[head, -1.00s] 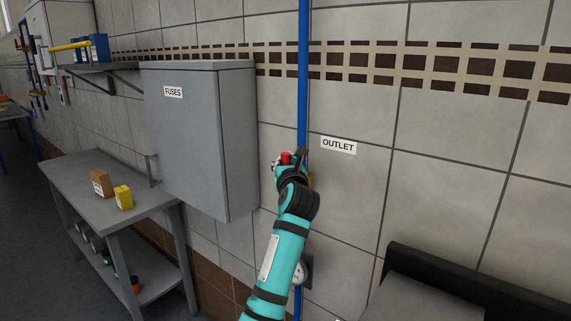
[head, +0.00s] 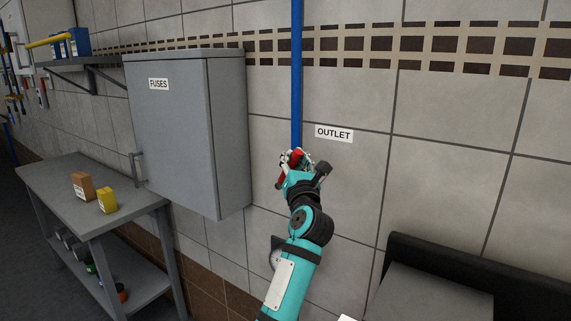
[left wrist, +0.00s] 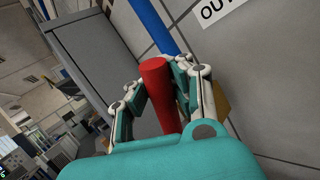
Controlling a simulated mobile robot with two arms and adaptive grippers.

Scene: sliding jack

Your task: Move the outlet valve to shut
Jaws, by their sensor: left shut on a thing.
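The outlet valve's red handle (head: 297,157) is at the blue vertical pipe (head: 297,70), left of and a little below the OUTLET label (head: 333,133). My left gripper (head: 291,165) is shut around this handle. In the left wrist view the red handle (left wrist: 156,85) stands between the two fingers of the left gripper (left wrist: 160,92). A small brass-coloured part (left wrist: 221,98) shows behind the right finger. The rest of the valve body is hidden by my gripper and wrist. My right gripper is not in view.
A grey FUSES cabinet (head: 175,135) hangs on the tiled wall just left of the pipe. A grey bench (head: 130,205) with a brown box (head: 84,186) and a yellow box (head: 107,200) stands at left.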

